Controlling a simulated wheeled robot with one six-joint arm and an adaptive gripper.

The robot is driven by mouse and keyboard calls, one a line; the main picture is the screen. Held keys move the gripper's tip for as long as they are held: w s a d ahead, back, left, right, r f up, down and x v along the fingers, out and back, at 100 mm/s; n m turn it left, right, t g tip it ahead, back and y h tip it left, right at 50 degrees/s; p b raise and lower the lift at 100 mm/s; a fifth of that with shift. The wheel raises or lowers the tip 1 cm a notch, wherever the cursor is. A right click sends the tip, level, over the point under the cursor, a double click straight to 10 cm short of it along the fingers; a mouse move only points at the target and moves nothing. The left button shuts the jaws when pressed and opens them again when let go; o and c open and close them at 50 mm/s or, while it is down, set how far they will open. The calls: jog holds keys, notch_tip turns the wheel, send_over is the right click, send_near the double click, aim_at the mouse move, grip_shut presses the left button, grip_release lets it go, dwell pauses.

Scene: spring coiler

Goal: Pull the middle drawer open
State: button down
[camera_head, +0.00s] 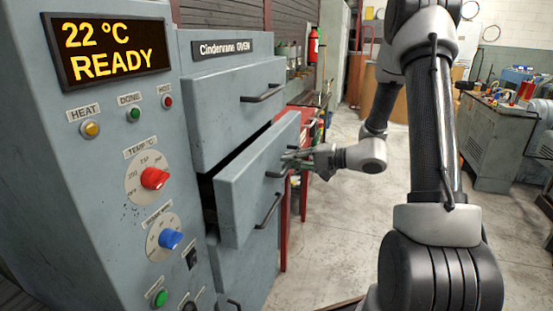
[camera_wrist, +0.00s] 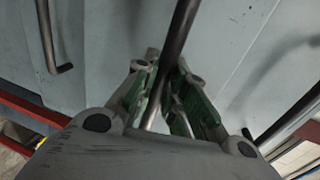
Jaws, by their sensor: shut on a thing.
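The middle drawer (camera_head: 245,185) of the grey oven stands partly out, with a dark gap above it and at its left side. Its dark bar handle (camera_head: 274,175) is on its front, partly hidden by my gripper (camera_head: 288,159). My gripper reaches in from the right and is shut on this handle. In the wrist view the handle (camera_wrist: 180,30) runs between the green-padded fingers of my gripper (camera_wrist: 165,90). The drawer's inside is not clearly visible.
The top drawer (camera_head: 225,110) is closed, with its own handle (camera_head: 262,93). Another handle (camera_head: 268,210) sits below the middle drawer. The control panel (camera_head: 125,180) with knobs is at left. A red stand (camera_head: 305,175) is behind my gripper. Floor (camera_head: 335,230) to the right is clear.

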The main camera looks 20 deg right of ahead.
jog(key=f+v, duration=0.2)
jog(key=v, duration=1)
jog(key=d+f+v, duration=0.1)
jog(key=f+v, duration=0.2)
jog(key=v, duration=1)
jog(key=shift+s, duration=0.4)
jog(key=shift+f, duration=0.1)
jog(key=c, duration=1.5)
grip_release()
jog(key=shift+o, duration=0.2)
jog(key=v, duration=1.2)
